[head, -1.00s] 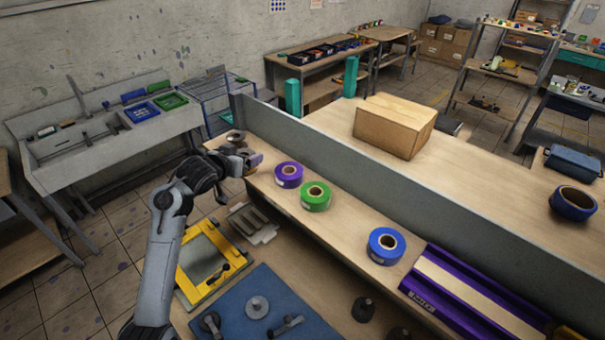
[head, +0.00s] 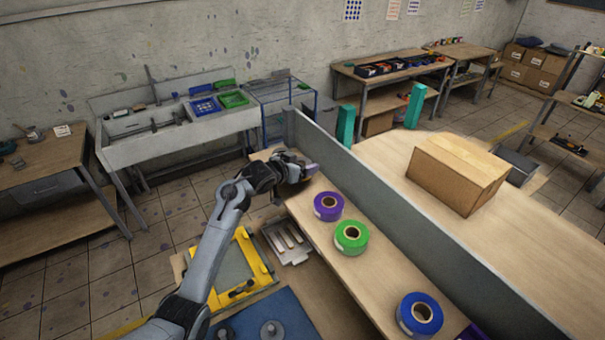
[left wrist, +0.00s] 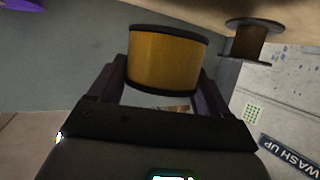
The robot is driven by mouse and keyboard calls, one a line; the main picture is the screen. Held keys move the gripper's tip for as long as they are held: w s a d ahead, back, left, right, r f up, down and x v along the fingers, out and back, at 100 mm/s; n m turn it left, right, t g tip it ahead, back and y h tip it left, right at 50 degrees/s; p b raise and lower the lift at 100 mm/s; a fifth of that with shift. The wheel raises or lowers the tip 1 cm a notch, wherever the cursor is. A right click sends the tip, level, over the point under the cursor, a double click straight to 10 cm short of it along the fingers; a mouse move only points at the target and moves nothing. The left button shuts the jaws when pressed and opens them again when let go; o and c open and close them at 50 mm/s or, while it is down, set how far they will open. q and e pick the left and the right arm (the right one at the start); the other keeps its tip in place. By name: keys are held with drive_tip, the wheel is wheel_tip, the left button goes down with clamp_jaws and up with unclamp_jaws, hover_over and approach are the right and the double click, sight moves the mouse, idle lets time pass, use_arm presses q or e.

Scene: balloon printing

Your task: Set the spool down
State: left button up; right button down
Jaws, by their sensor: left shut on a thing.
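The spool (left wrist: 166,60), gold-yellow with dark flanges, is held between the two fingers of my left gripper (left wrist: 160,85) in the left wrist view. My left gripper (head: 306,172) is shut on it at the far left end of the wooden shelf (head: 385,295) in the head view. There the arm hides the spool. I cannot tell whether the spool touches the shelf. My right gripper is not in view.
Purple (head: 328,205), green (head: 351,237) and blue (head: 419,314) spools stand along the shelf. A brown spool (left wrist: 252,42) is beside the held one in the left wrist view. A grey divider (head: 380,200) runs behind the shelf.

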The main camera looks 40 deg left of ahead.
use_arm(q)
wheel_tip(320, 180, down, 4)
drive_tip(key=shift+r+p, duration=0.25)
drive_tip(key=shift+p, duration=0.15)
drive_tip(key=shift+f, duration=0.1)
drive_tip(key=shift+f, duration=0.15)
drive_tip(key=o, duration=1)
